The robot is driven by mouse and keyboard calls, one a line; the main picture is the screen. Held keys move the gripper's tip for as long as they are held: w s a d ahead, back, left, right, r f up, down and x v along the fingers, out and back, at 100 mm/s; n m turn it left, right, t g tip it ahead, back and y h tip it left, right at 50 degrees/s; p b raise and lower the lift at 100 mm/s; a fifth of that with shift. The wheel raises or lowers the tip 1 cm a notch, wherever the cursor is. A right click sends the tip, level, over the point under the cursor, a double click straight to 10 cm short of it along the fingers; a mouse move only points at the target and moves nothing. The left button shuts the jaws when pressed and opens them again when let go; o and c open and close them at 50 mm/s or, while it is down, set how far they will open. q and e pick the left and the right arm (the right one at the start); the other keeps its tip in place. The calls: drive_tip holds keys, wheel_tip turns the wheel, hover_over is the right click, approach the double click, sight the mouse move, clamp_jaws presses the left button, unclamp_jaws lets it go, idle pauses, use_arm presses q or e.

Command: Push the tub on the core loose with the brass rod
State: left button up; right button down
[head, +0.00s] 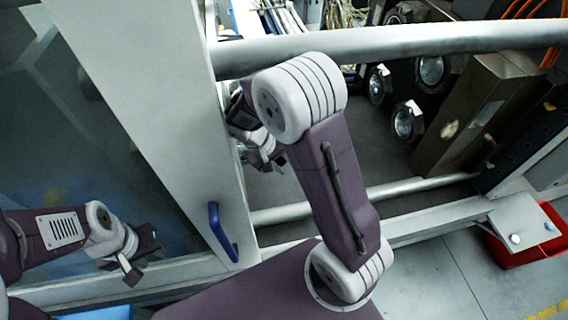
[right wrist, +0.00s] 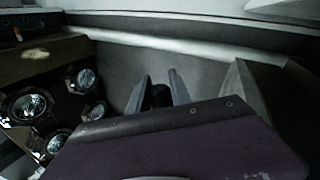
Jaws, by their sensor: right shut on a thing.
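My right gripper (head: 265,160) is partly hidden behind my own arm in the head view, reaching into a grey recess between two pale bars. In the right wrist view its two fingers (right wrist: 161,90) stand close on either side of a small dark thing (right wrist: 161,96), which they hold. Its colour and shape are too dark to tell whether it is the brass rod. My left gripper (head: 132,272) is at the lower left, away from the recess, and its jaw opening is unclear. I cannot make out the tub or the core in either view.
Several round, lamp-like glassy things (head: 408,120) stand right of my right gripper, beside a brownish box (head: 480,110). An upper bar (head: 400,40) and a lower bar (head: 400,190) cross the recess. A blue handle (head: 222,232) and a red tray (head: 530,250) are lower down.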

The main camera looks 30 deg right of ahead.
drive_tip(key=shift+w, duration=0.35)
drive_tip(key=shift+w+a+p, duration=0.1)
drive_tip(key=shift+w+p, duration=0.25)
drive_tip(key=shift+w, duration=0.6)
idle(0.9)
drive_tip(key=shift+s+f+b, duration=0.1)
drive_tip(key=shift+s+b, duration=0.25)
drive_tip(key=shift+s, duration=0.2)
drive_tip(key=s+b, duration=0.2)
drive_tip(key=s, duration=0.6)
drive_tip(key=shift+d, duration=0.3)
